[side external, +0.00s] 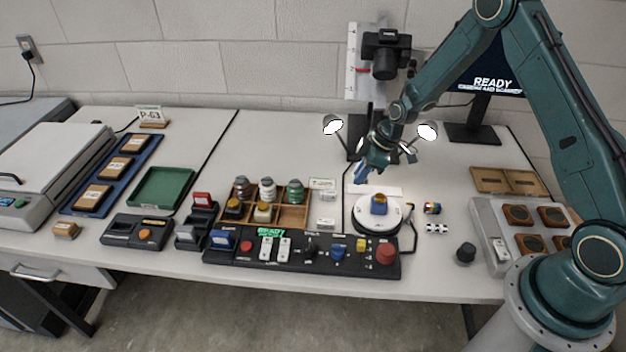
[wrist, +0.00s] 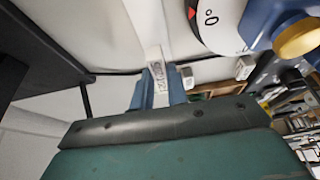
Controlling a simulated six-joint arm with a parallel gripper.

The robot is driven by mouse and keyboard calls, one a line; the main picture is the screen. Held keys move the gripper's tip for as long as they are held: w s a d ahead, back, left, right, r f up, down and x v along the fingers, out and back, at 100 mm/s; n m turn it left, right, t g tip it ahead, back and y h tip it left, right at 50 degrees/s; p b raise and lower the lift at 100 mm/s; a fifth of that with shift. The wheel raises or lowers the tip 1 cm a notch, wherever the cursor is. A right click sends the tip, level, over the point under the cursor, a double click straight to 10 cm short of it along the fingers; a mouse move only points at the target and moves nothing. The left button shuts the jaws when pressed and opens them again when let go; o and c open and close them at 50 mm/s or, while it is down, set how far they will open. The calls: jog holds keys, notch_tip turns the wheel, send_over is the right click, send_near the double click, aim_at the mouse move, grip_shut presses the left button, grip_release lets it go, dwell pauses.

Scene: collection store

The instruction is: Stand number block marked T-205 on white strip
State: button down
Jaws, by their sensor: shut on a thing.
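My gripper (side external: 361,176) is shut and points down just behind the round turntable. In the wrist view its two blue fingers (wrist: 158,88) hold a small pale number block (wrist: 158,74) between them. Dark lettering shows on the block, but I cannot read it surely. The white strip (side external: 388,190) lies on the table behind the turntable. In the wrist view it runs up from behind the block (wrist: 147,28). I cannot tell whether the block touches the strip. In the side view the block is too small to make out at the fingertips.
The white turntable (side external: 367,222) bears a blue object with a yellow top (side external: 379,204), close in front of the strip. A camera on a stand (side external: 386,52) and two lamps (side external: 333,125) stand behind. A wooden tray of jars (side external: 291,222) is left, and a control panel (side external: 300,262) is in front.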

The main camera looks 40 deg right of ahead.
jog(key=shift+f, duration=1.05)
jog(key=shift+f, duration=0.15)
jog(key=c, duration=1.4)
grip_release()
jog(key=v, duration=1.2)
jog(key=shift+r, duration=0.2)
